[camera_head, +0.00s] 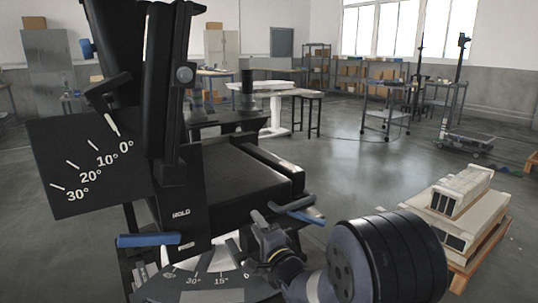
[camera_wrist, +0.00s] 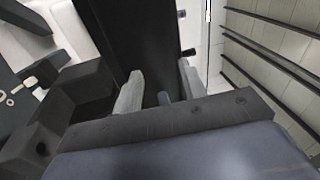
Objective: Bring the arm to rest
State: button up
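My arm reaches in from the bottom right of the head view, with a thick dark joint of mine in the foreground. My gripper (camera_head: 268,222) is low in front of a black padded machine (camera_head: 240,182). In the wrist view my gripper (camera_wrist: 161,88) shows two light grey fingers standing apart. A blue-ended lever (camera_head: 298,208) is close to my gripper in the head view.
The machine carries an angle plate (camera_head: 92,165), a lower scale (camera_head: 210,283) and another blue handle (camera_head: 150,240). A pallet with pale stacked blocks (camera_head: 462,210) stands at right. A wheeled cart (camera_head: 385,112) is farther back. Open floor (camera_head: 350,165) lies between.

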jog(key=v, duration=1)
jog(key=shift+s+d+p, duration=0.2)
jog(key=shift+d+p, duration=0.15)
jog(key=shift+p, duration=0.05)
jog(key=shift+r, duration=0.1)
